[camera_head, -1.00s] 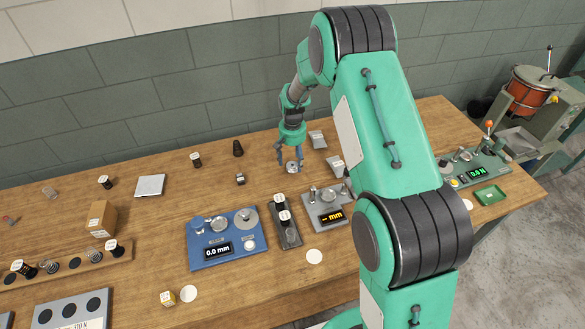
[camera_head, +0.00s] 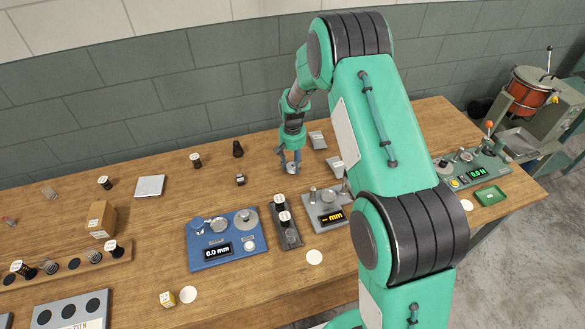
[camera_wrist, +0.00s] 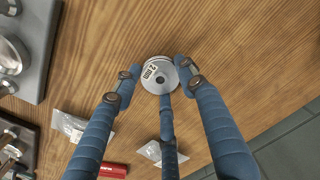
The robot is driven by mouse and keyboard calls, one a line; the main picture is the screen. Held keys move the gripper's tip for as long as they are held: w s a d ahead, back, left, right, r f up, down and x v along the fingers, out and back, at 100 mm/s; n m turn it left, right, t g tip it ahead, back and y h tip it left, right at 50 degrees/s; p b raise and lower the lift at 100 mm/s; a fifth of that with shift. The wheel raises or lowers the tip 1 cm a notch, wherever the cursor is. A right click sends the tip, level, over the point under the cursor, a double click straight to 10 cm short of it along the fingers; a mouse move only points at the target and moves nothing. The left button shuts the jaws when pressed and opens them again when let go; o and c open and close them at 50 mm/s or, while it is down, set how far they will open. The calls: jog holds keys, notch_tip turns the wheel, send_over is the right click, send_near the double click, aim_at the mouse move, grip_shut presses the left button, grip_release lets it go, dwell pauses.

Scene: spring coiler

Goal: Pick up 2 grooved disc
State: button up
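The grooved disc (camera_wrist: 160,76) is a small silvery round piece with a centre hole and a white label that seems to read 2. It lies flat on the wooden table in the wrist view. In the head view the disc (camera_head: 292,169) shows small under my gripper (camera_head: 289,158). My gripper (camera_wrist: 160,80) has three blue fingers pointing down around the disc. Their tips meet its rim from the left, the right and below in the wrist view, and it looks shut on the disc. I see no gap under the disc.
A grey gauge (camera_head: 320,205) with a display stands close in front of the disc. A dark holder (camera_head: 291,237) and a blue gauge (camera_head: 222,251) are to its left. Clear bags (camera_wrist: 70,125) and a red object (camera_wrist: 112,170) lie near the fingers. Bare table (camera_head: 225,165) lies left.

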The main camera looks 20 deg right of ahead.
aim_at(292, 165)
jog(key=c, duration=0.4)
jog(key=shift+r, duration=0.15)
notch_tip(292, 165, up, 10)
jog(key=shift+f+p, duration=0.1)
jog(key=shift+p, duration=0.45)
